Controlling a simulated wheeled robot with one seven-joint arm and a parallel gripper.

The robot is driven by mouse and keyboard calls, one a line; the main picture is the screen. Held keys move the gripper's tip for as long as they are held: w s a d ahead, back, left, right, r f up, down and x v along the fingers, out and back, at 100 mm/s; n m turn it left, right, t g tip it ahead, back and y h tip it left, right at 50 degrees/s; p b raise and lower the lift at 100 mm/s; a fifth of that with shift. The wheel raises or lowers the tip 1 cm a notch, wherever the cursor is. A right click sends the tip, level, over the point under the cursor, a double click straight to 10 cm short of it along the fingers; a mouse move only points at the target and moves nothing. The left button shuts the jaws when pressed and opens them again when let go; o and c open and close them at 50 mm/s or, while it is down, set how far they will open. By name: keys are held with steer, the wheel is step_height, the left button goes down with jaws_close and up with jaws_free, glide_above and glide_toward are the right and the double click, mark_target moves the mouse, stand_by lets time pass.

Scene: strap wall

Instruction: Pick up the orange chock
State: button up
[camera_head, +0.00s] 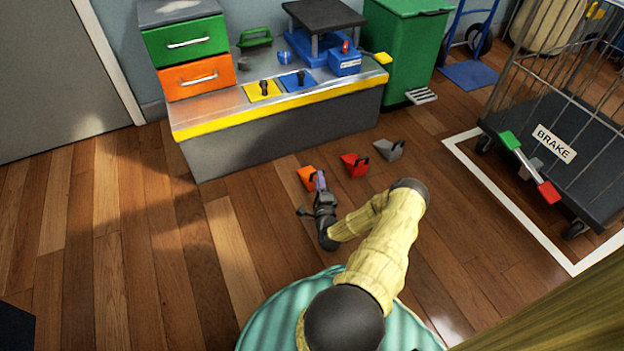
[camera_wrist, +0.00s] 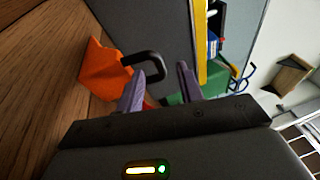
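The orange chock (camera_head: 306,177) sits on the wooden floor in front of the grey workbench. It fills the left of the wrist view (camera_wrist: 103,72), with its black handle (camera_wrist: 147,60) bent toward the fingers. My gripper (camera_head: 320,180) is low over the floor, just right of the chock in the head view. Its two purple fingers stand apart with nothing held in the wrist view (camera_wrist: 160,80). The handle's end shows between the fingertips in that picture; I cannot tell whether it is within their reach. In the head view my gripper hides part of the chock.
A red chock (camera_head: 354,165) and a grey chock (camera_head: 389,150) sit to the right on the floor. The workbench (camera_head: 285,128) stands behind them, beside a green bin (camera_head: 405,50). A wire cart (camera_head: 560,150) stands at the right. The floor at left is clear.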

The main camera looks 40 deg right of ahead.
steer(key=b+x, duration=0.2)
steer(key=x, duration=0.3)
steer(key=shift+w+f, duration=0.1)
steer(key=shift+f, duration=0.05)
steer(key=shift+w+d, duration=0.25)
jaws_close()
steer(key=shift+r, duration=0.2)
stand_by(1.2)
